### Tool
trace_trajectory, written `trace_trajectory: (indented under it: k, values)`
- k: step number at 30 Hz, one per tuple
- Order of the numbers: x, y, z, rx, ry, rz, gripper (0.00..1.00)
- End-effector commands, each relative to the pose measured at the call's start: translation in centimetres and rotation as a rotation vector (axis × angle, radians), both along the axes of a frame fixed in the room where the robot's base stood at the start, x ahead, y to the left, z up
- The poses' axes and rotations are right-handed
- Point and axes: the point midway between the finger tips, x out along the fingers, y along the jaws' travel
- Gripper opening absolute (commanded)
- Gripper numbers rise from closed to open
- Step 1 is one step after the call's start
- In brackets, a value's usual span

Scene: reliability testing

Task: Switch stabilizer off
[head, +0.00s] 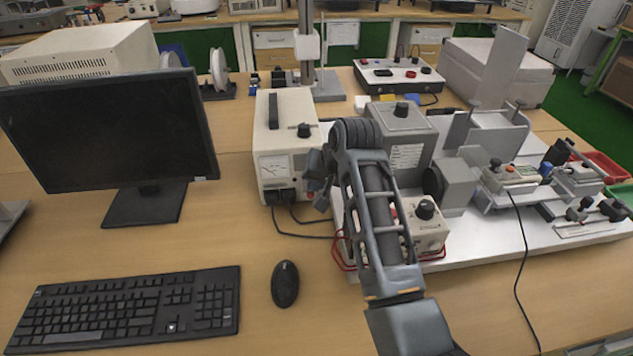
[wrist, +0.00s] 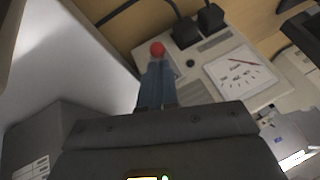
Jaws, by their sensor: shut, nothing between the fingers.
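The stabilizer, a cream box (head: 275,125) with a dial meter, a dark knob on top and black plugs low on its front, stands left of my arm in the head view. In the wrist view its front panel (wrist: 200,80) is turned, with the meter (wrist: 240,75) at right and the plugs at top. A round red part (wrist: 157,48) shows right at my fingertips; I cannot tell if they touch it. My gripper (wrist: 157,68) is shut and empty, pointing at the panel. In the head view my gripper (head: 316,182) is beside the box's right front, partly hiding it.
A monitor (head: 110,130), a keyboard (head: 130,308) and a mouse (head: 285,284) are at left. Black cables (head: 300,228) run from the plugs. A grey box (head: 405,140) and a white-plated test rig (head: 500,235) stand right of the stabilizer.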

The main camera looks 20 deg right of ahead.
Motion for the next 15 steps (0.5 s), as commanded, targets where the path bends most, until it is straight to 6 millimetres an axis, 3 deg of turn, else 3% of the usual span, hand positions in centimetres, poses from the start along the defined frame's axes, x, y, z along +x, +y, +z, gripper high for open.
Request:
trace_trajectory:
  k: [15]
  values:
    - [-0.23, 0.11, -0.76, -0.009, -0.023, -0.002, 0.00]
